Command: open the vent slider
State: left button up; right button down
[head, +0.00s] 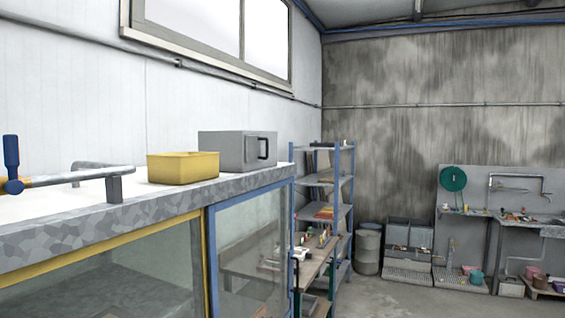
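I cannot tell for certain which part is the vent slider. A bench-like unit with a grey stone-patterned top edge (130,220) fills the left foreground. Its front has a yellow-framed glass panel (110,268) and, right of it, a blue-framed glass panel (250,250). The two frames meet or overlap near the middle of the front. A grey metal bar (105,173) on posts stands on the top at the left. A blue handle-like part (11,160) sits at the left edge, beside an orange-brown rod; the picture edge cuts it off. Neither gripper is in view.
A yellow box (183,167) and a grey box with a black handle (236,150) stand on the top. Blue-post shelving (345,205), a grey drum (367,250) and a sink bench (515,220) are farther back. Some concrete floor (400,297) is clear.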

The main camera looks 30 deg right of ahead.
aim_at(252, 143)
jog(key=z, duration=0.9)
jog(key=i+l, duration=0.1)
jog(key=i, duration=0.2)
jog(key=u, duration=0.05)
